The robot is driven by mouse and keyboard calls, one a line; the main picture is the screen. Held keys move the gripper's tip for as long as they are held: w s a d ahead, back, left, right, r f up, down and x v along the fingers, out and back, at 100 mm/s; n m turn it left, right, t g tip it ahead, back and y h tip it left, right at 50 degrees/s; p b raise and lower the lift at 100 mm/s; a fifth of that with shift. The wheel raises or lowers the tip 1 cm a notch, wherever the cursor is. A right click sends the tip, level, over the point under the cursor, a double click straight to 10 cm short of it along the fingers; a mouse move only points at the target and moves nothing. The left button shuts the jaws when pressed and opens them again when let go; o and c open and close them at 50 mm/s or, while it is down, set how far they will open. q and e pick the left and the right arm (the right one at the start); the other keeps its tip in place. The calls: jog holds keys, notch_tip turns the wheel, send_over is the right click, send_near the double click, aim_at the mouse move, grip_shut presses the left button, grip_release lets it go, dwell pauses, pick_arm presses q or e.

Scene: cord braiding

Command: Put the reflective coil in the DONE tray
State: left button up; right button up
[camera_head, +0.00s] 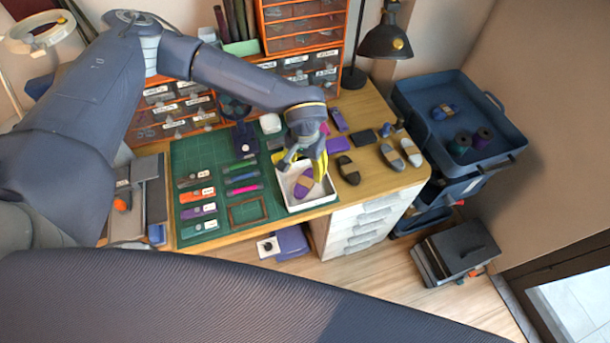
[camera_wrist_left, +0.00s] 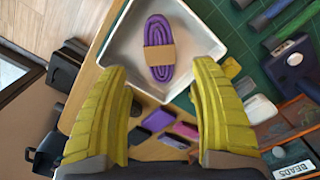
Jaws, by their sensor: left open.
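A purple coil with a tan band (camera_head: 303,184) lies in a white tray (camera_head: 311,206); coil (camera_wrist_left: 159,47) and tray (camera_wrist_left: 205,40) also show in the left wrist view. My left gripper (camera_head: 306,168), with yellow fingers, is open above the tray. In the wrist view its fingers (camera_wrist_left: 160,68) are apart, with nothing held between them. Right of the tray lie a black coil (camera_head: 348,170), a dark grey coil (camera_head: 391,156) and a lighter grey coil (camera_head: 411,152). I cannot tell surely which coil is reflective. No DONE label is readable. My right gripper is not in view.
A green cutting mat (camera_head: 240,205) with several cords and a small frame lies left of the tray. Orange drawer units (camera_head: 175,113) and a black lamp (camera_head: 386,43) stand behind. A blue cart tray (camera_head: 405,95) holding a blue coil and spools stands right of the desk.

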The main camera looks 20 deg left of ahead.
aim_at(305, 182)
pick_arm(q)
jog(key=shift+r, duration=2.15)
